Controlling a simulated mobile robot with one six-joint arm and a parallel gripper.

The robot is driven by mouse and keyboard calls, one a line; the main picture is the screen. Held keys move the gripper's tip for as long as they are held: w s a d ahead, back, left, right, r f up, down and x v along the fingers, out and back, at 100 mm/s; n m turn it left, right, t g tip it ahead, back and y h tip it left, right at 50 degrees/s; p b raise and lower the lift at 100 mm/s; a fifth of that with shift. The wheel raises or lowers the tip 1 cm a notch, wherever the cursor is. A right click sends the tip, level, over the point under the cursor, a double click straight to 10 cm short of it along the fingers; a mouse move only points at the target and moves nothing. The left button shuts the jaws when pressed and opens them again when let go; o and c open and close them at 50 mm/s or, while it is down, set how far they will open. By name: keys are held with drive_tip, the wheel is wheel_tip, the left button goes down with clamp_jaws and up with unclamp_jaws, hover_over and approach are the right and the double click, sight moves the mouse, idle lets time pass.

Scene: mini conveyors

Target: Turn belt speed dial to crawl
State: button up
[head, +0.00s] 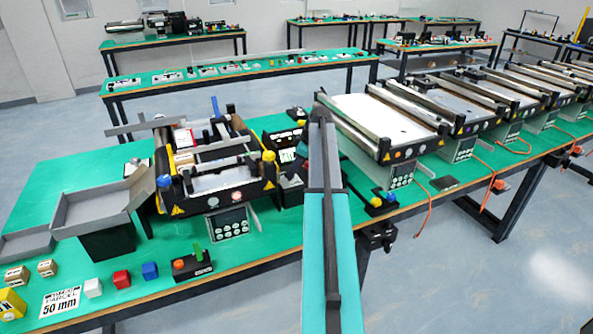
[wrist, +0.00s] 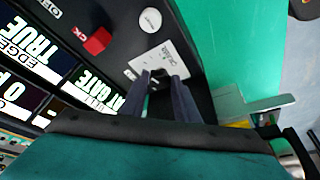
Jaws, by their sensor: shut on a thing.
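In the wrist view my gripper (wrist: 160,76) points down at a black control panel (wrist: 115,60), its two grey fingers on either side of a small dark knob, the belt speed dial (wrist: 157,84). The fingers are shut on it and hide most of it. A white label plate (wrist: 170,58) with small print lies just beyond the fingertips. I cannot read the dial's setting. In the head view my arm reaches away over the green bench, and my gripper and the dial cannot be made out there.
On the panel, a red block-like knob (wrist: 97,41) and a round white button (wrist: 150,20) are close to the fingers. Black and white display labels (wrist: 38,47) are at left. Conveyors (head: 385,120) line the bench at right; a grey tray (head: 100,205) is at left.

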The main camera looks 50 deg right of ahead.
drive_tip(key=m+b, duration=0.1)
drive_tip(key=m, duration=0.1)
drive_tip(key=a+m+h, duration=0.1)
drive_tip(key=m, duration=0.1)
drive_tip(key=shift+s+f+t+b, duration=0.1)
drive_tip(key=shift+t+b, duration=0.2)
drive_tip(key=shift+b, duration=0.05)
drive_tip(key=shift+m+h, duration=0.8)
drive_tip(key=shift+m, duration=0.8)
drive_tip(key=o, duration=1)
drive_tip(key=shift+o, duration=0.2)
drive_tip(key=shift+r+b, duration=0.3)
